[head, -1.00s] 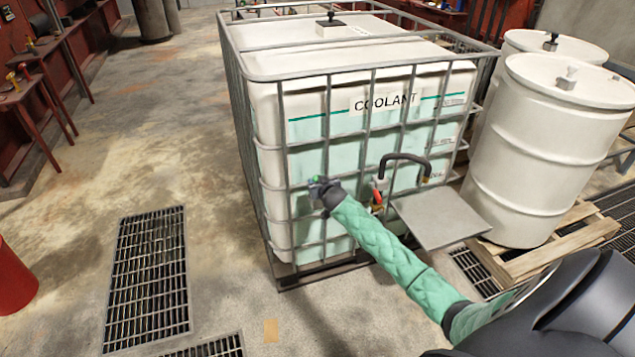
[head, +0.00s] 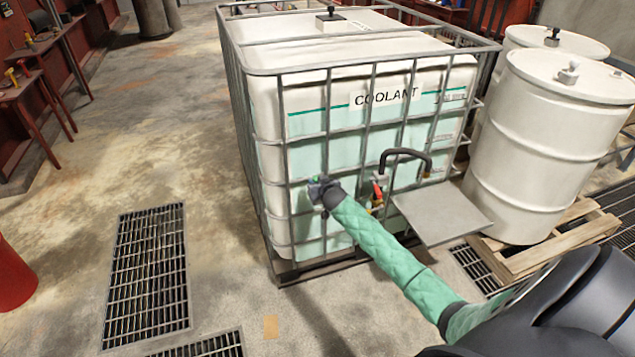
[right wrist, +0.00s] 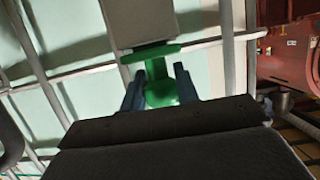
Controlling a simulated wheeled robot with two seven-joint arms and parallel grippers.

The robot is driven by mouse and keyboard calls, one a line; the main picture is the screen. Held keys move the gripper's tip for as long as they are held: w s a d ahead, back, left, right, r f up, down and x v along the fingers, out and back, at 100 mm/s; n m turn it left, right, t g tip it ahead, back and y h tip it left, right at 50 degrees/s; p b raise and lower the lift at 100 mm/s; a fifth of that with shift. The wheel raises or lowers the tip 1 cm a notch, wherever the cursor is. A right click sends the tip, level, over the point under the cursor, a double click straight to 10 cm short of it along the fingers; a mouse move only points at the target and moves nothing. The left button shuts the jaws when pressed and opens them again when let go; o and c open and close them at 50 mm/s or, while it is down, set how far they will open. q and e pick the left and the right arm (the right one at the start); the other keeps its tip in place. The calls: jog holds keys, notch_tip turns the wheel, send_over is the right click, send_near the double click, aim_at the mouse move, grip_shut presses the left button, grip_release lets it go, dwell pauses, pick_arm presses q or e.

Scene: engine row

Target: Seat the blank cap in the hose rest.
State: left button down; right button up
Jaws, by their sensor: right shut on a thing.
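My right gripper (head: 320,188) is at the front of the caged coolant tank, left of its valve, at the end of my green-sleeved arm. In the right wrist view its two dark fingers (right wrist: 160,88) are shut on a green piece with a wide flange, which I take to be the blank cap (right wrist: 157,72). The flange is at the lower edge of a pale grey block (right wrist: 140,22), which may be the hose rest; I cannot tell whether they touch. The cap is not clear in the head view. My left gripper is out of view.
The coolant tank (head: 385,97) has a metal bar cage. A black hose (head: 405,153), a red-handled valve (head: 377,193) and a grey shelf (head: 440,214) are right of my gripper. White drums (head: 540,150) stand on a pallet (head: 555,245). The floor at left is open, with grates (head: 147,275).

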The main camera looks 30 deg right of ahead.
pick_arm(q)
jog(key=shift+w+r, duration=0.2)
pick_arm(e)
jog(key=shift+f, duration=0.1)
jog(key=o, duration=1.1)
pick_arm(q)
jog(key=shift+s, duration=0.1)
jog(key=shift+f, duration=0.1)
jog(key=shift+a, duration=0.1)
pick_arm(e)
jog(key=shift+s, duration=0.1)
jog(key=shift+s+a, duration=0.1)
jog(key=shift+s, duration=0.2)
pick_arm(q)
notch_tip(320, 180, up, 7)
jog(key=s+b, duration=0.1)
jog(key=shift+b, duration=0.3)
pick_arm(e)
jog(key=shift+v, duration=3.5)
